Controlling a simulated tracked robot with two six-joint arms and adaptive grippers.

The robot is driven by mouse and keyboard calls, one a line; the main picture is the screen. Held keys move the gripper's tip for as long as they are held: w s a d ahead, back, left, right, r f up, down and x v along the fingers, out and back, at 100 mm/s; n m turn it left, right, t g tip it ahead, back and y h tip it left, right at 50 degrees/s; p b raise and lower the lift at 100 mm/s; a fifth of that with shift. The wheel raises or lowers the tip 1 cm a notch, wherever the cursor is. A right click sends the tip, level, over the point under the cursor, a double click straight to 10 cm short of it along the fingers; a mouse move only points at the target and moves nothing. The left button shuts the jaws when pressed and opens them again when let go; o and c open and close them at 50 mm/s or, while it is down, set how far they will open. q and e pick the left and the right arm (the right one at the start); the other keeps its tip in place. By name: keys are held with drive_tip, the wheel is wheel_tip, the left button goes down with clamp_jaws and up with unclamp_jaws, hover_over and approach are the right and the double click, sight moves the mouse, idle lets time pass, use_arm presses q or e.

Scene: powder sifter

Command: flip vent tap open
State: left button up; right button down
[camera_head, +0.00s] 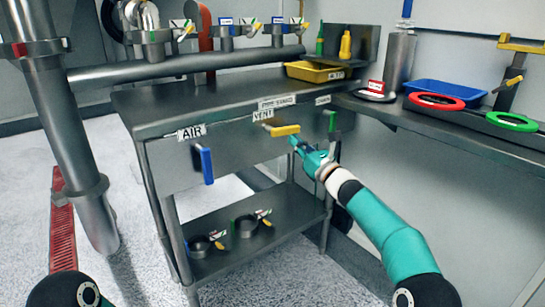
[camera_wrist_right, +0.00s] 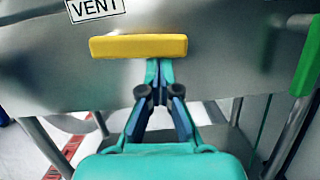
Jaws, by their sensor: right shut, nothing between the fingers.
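The vent tap is a yellow bar handle (camera_head: 286,130) lying level on the front panel of the steel bench, just below the VENT label (camera_head: 263,115). In the right wrist view the yellow handle (camera_wrist_right: 138,47) runs across the upper middle, under the VENT label (camera_wrist_right: 95,8). My right gripper (camera_head: 293,142) is shut and empty. In the wrist view its fingertips (camera_wrist_right: 160,63) are together just below the handle, right of its middle; I cannot tell whether they touch it. My left gripper is out of view.
A blue handle (camera_head: 207,165) hangs down near the AIR label (camera_head: 191,132), left of the vent tap. A green handle (camera_head: 332,121) stands upright to the right. A lower shelf (camera_head: 290,208) holds ring clamps. A large steel pipe (camera_head: 68,140) stands at left.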

drive_tip(key=shift+a+r, duration=0.1)
drive_tip(key=shift+r, duration=0.2)
idle(0.4)
wheel_tip(320, 180, down, 5)
drive_tip(key=b, duration=0.6)
drive_tip(key=v, duration=1)
drive_tip(key=shift+r, duration=0.35)
drive_tip(key=shift+w, duration=0.1)
